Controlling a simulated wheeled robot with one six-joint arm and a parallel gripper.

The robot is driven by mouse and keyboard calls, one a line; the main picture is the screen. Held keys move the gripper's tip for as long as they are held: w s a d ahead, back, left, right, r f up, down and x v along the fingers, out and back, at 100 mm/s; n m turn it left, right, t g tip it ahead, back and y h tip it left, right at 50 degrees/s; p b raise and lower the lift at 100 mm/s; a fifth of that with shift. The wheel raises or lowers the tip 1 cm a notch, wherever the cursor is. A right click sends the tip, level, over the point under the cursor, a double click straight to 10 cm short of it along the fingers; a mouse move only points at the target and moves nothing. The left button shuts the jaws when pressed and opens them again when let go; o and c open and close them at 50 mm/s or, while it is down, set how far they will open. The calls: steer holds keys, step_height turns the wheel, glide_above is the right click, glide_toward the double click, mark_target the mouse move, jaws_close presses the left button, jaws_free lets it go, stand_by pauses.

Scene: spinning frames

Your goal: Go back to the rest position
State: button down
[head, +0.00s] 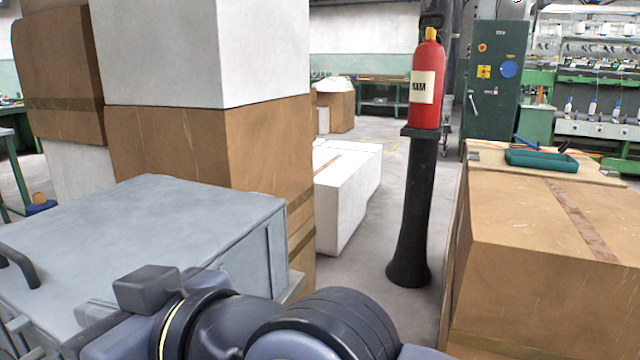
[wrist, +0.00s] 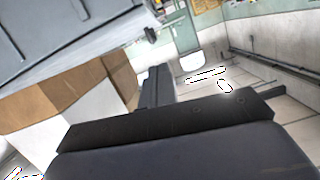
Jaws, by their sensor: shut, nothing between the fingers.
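My gripper (wrist: 157,84) shows in the wrist view as dark fingers beyond a wide black bar. It is shut and holds nothing. In the head view my dark arm lies folded across the bottom of the picture, in front of the grey-blue metal box (head: 150,215). The fingers cannot be made out clearly there. The wrist view is tilted, and a grey panelled surface (wrist: 60,40) fills its upper left.
A red fire extinguisher (head: 427,85) stands on a black pedestal (head: 412,215). A large brown box (head: 545,260) stands at the right, with a teal tray (head: 541,160) on its far end. Stacked boxes (head: 205,145) rise at the left. Open floor (head: 360,285) lies between.

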mark_target(74, 326)
steer(key=b+x, duration=0.1)
steer(key=x, duration=0.5)
steer(key=shift+w+a+f, duration=0.1)
steer(key=shift+a+f, duration=0.1)
steer(key=f+b, duration=0.2)
steer(key=shift+w+a+f, duration=0.1)
steer(key=shift+a+f, duration=0.2)
steer(key=shift+f+b, duration=0.35)
steer(key=shift+f, duration=0.35)
steer(key=shift+d+f, duration=0.1)
